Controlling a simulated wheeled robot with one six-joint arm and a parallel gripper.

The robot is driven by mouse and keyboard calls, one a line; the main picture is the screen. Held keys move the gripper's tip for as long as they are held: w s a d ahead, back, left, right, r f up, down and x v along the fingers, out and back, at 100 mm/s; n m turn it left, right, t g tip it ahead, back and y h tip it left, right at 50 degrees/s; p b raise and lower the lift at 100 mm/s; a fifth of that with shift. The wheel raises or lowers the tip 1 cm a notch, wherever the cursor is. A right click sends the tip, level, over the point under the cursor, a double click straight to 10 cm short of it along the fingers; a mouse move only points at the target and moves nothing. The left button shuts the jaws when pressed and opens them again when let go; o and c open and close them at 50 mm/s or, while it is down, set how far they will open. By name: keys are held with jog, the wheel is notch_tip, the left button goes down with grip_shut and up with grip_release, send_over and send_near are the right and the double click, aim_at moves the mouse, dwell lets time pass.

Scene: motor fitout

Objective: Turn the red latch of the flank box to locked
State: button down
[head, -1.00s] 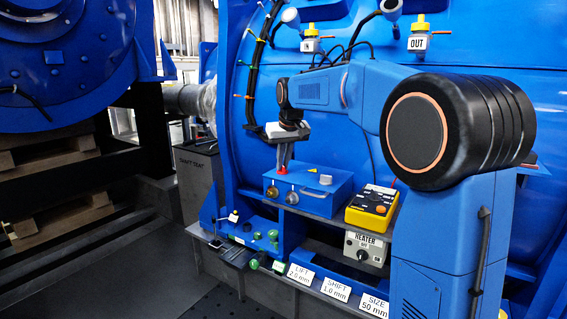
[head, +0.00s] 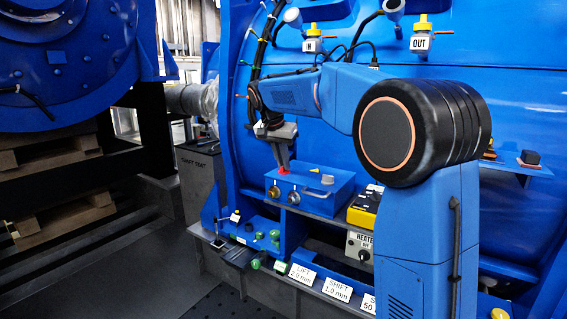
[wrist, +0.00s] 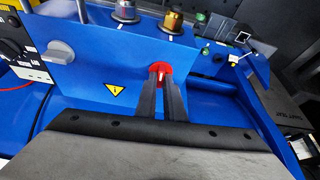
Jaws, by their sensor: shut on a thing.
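The flank box (head: 322,189) is a blue box on the ledge of the big blue motor housing. Its red latch (head: 284,171) shows on the box top, at the left end in the head view. In the wrist view the red latch (wrist: 161,69) sits between my fingertips, with a pale mark on its middle. My gripper (head: 281,162) points down onto it and is shut on the latch; it also shows in the wrist view (wrist: 161,82). The fingers hide part of the latch, and I cannot tell its exact turn or any lock marking.
Two round knobs (head: 274,191) are on the box front. A grey lever knob (wrist: 58,52) stands on the box top beside a yellow warning triangle (wrist: 115,91). A yellow meter (head: 364,209) and a heater panel (head: 359,246) are to the right. Cables hang behind my gripper.

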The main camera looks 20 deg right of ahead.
jog(key=shift+m, duration=0.5)
jog(key=c, duration=1.9)
grip_release()
jog(key=shift+o, duration=0.2)
jog(key=shift+a+r, duration=0.1)
jog(key=v, duration=1.7)
jog(key=shift+a, duration=0.3)
jog(key=shift+w, duration=0.1)
